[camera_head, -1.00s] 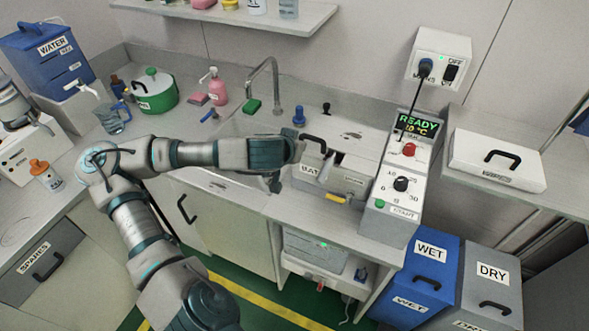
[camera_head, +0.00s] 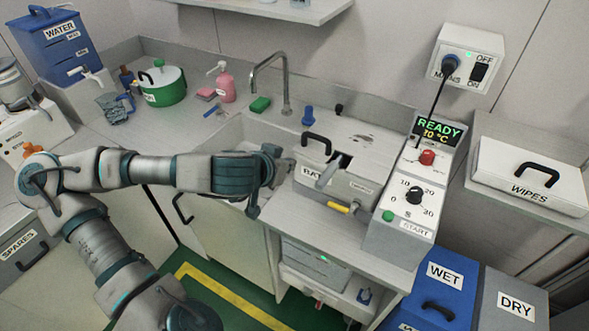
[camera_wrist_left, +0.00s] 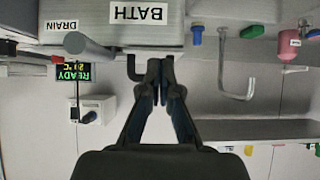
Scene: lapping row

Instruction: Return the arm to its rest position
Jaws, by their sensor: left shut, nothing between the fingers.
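My left arm (camera_head: 150,171) comes in from the left and reaches over the counter. My left gripper (camera_head: 276,168) is at the left side of the grey bath (camera_head: 357,187), close to it; whether they touch I cannot tell. In the left wrist view the fingers (camera_wrist_left: 160,68) are together and empty, in front of the bath, which appears upside down with its BATH label (camera_wrist_left: 138,13). My right gripper is not in view.
Behind the gripper stand a tap (camera_head: 286,85), a green sponge (camera_head: 260,104) and a pink bottle (camera_head: 226,84). The control panel (camera_head: 412,200), reading READY, stands right of the bath. A white WIPES box (camera_head: 530,176) and blue WET bin (camera_head: 445,290) are further right.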

